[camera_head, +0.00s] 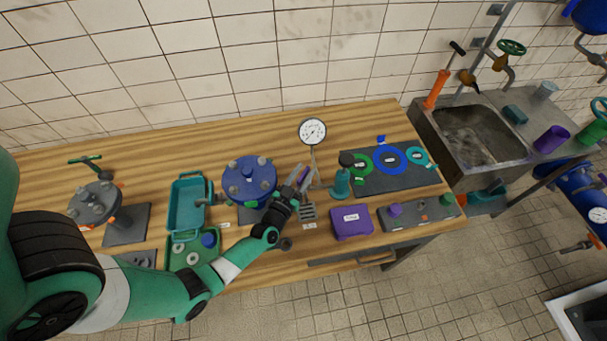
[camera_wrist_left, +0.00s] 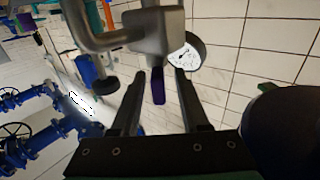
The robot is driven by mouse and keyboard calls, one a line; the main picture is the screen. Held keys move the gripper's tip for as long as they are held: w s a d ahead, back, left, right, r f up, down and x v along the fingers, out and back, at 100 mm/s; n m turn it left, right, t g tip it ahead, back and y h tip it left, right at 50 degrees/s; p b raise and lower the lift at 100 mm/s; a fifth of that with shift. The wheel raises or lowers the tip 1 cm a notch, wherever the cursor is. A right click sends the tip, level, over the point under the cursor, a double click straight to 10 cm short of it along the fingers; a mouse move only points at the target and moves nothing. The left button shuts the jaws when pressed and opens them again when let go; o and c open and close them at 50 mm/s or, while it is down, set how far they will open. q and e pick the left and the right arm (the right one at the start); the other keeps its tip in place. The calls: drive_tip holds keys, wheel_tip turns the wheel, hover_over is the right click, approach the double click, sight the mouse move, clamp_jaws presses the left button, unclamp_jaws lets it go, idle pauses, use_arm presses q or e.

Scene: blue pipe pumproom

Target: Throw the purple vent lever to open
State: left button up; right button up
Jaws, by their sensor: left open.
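The purple vent lever (camera_head: 304,178) sticks up beside the gauge stand, to the right of the blue flanged pump housing (camera_head: 249,180). In the left wrist view the lever (camera_wrist_left: 158,86) extends from a grey metal valve body (camera_wrist_left: 155,35). My left gripper (camera_head: 297,180) is open at the lever. In the left wrist view its fingers (camera_wrist_left: 158,76) stand apart on either side of the lever, with gaps visible at both sides. In the head view, the gripper partly hides the lever's base. My right gripper is not in view.
The white-faced gauge (camera_head: 312,131) stands just behind the lever. A teal bottle (camera_head: 342,184) and a purple box (camera_head: 351,222) are to the right. The bench's back edge is mostly clear.

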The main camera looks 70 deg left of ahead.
use_arm(q)
drive_tip(key=shift+c, duration=0.2)
clamp_jaws()
